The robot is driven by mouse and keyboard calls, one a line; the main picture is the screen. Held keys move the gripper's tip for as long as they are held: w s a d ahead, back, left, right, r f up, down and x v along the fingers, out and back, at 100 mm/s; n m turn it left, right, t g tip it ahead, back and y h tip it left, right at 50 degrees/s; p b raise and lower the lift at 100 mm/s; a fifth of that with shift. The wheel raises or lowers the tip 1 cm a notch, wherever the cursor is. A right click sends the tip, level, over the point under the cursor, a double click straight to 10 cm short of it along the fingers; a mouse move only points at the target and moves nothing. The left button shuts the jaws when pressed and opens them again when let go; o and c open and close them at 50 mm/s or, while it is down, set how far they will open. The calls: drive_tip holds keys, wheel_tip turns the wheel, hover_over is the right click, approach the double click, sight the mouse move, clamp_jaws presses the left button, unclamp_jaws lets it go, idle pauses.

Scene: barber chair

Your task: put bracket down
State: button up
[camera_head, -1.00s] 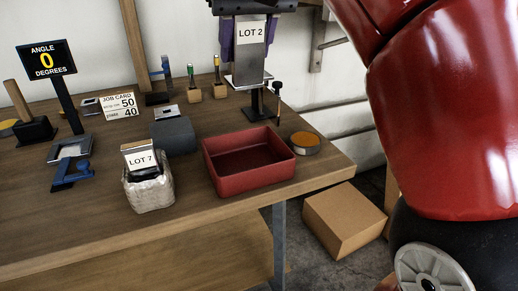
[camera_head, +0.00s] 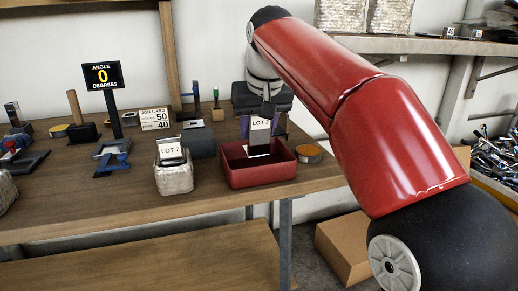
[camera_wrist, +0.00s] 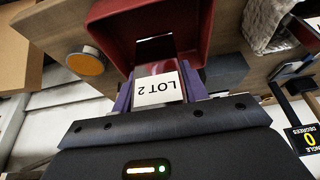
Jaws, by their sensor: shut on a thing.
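The bracket (camera_head: 260,137) is a grey metal plate with a white LOT 2 label. My gripper (camera_head: 261,124) is shut on it, with purple fingers on either side, and holds it upright. Its lower end shows within the outline of the red tray (camera_head: 262,180); I cannot tell whether it touches the tray floor. In the wrist view the bracket (camera_wrist: 158,86) sits between the fingers of my gripper (camera_wrist: 160,90), and its far end reaches over the red tray (camera_wrist: 110,32).
A woven basket (camera_head: 175,180) with a LOT 7 piece (camera_head: 171,150) stands left of the tray. A round orange-topped tin (camera_head: 309,153) is close to its right. A grey block (camera_head: 200,143) stands behind. The front of the wooden table (camera_head: 110,210) is clear.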

sight(258, 153)
drive_tip(key=shift+f+b, duration=1.65)
drive_tip(key=shift+f, duration=0.25)
drive_tip(key=shift+f, duration=0.1)
drive_tip(key=o, duration=1.3)
drive_tip(key=shift+r, duration=0.35)
drive_tip(key=p+v, duration=0.4)
drive_tip(key=v, duration=0.7)
drive_tip(key=shift+r, duration=0.25)
